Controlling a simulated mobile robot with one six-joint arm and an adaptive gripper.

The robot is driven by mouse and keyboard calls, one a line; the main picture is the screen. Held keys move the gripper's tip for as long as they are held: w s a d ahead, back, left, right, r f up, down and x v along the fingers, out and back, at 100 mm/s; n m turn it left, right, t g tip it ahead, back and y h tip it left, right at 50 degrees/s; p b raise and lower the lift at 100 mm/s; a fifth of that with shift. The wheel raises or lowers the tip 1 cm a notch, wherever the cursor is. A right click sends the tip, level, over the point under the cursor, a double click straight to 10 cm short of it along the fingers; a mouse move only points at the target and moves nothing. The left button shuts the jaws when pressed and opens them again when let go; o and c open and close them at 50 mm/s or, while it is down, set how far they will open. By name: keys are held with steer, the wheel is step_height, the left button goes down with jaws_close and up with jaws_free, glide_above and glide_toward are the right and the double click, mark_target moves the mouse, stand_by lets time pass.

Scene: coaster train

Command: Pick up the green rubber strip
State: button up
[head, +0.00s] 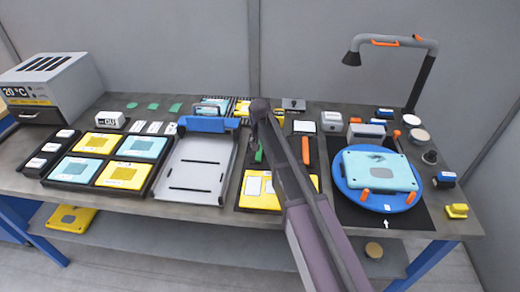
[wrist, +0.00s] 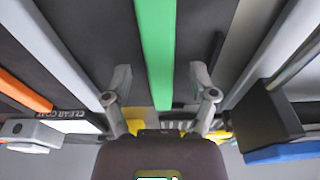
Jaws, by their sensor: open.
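The green rubber strip (wrist: 156,48) is long and flat in the wrist view, running from the top edge down between the two fingers. A short part of the strip (head: 258,154) shows in the head view beside my arm, which hides the rest. My gripper (wrist: 160,76) is open, one finger on each side of the strip, with a gap on both sides and nothing held. Its height above the strip is hard to judge.
An orange strip (head: 305,150) lies to the right of the green one. A grey tray with a blue bar (head: 208,124) stands to the left. A yellow panel (head: 251,200) lies in front. A blue turntable (head: 345,182) with a teal case is at right.

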stand_by(0.3)
jaws_close()
steer(key=shift+r, duration=0.15)
stand_by(0.3)
step_height(320, 180, up, 4)
steer(key=p, duration=0.3)
steer(key=shift+f+p, duration=0.25)
steer(key=shift+p, duration=0.15)
steer(key=s+d, duration=0.2)
steer(key=s, duration=0.2)
steer(key=s+d, duration=0.3)
steer(key=s, duration=0.2)
steer(key=s+d+r+p, duration=0.1)
steer(key=s+d, duration=0.2)
steer(key=s, duration=0.1)
steer(key=shift+s+d+r, duration=0.1)
steer(key=shift+s+d, duration=0.15)
steer(key=shift+s, duration=0.05)
